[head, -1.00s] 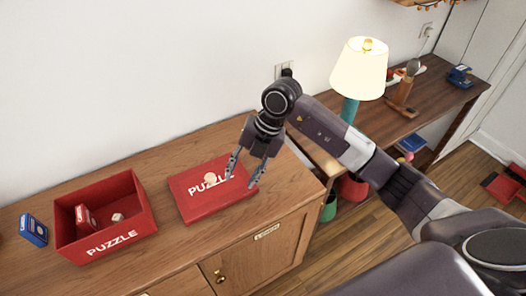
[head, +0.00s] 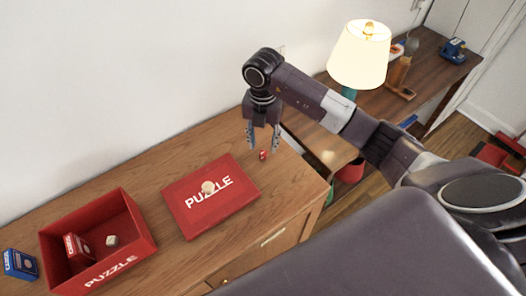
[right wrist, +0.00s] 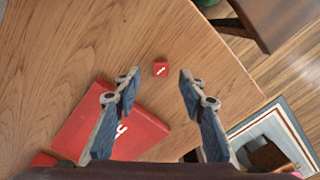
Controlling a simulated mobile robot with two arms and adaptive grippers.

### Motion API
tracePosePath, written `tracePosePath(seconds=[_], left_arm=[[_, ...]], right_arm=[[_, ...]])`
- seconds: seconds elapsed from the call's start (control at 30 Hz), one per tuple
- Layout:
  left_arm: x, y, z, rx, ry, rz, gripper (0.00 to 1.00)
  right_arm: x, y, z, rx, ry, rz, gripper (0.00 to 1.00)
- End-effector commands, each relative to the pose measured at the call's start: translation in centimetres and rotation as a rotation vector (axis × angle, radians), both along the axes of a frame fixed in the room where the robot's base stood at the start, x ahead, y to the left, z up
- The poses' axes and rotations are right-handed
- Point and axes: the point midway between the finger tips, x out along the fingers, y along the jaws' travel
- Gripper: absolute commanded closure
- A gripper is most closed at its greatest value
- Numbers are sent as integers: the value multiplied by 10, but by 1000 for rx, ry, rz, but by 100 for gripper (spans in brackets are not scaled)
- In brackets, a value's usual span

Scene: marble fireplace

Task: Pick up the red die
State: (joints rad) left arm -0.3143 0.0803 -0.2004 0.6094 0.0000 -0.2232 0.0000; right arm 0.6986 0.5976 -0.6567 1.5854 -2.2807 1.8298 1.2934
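The small red die (head: 262,155) sits on the wooden cabinet top, just beyond the right edge of the red puzzle lid. It carries a white mark on its upper face in the right wrist view (right wrist: 161,70). My right gripper (head: 263,145) points down over the die, open and empty. In the right wrist view (right wrist: 159,78) the die shows between its spread fingertips, apart from both. How high the fingertips are above the top is hard to tell. My left gripper is not in view.
The red puzzle lid (head: 233,197) lies flat with a pale round piece (head: 208,187) on it. Left of it stands an open red box (head: 125,252) holding a red pack (head: 77,246) and a pale cube (head: 112,240).

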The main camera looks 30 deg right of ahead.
Motion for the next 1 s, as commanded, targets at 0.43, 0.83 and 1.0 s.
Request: tracePosePath(seconds=[0.43,0.83,1.0], left_arm=[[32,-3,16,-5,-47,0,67],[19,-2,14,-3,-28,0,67],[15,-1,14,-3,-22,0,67]], right_arm=[[-3,-1,-36,0,0,2,62],[-3,-1,-35,0,0,2,94],[-3,-1,-35,0,0,2,94]])
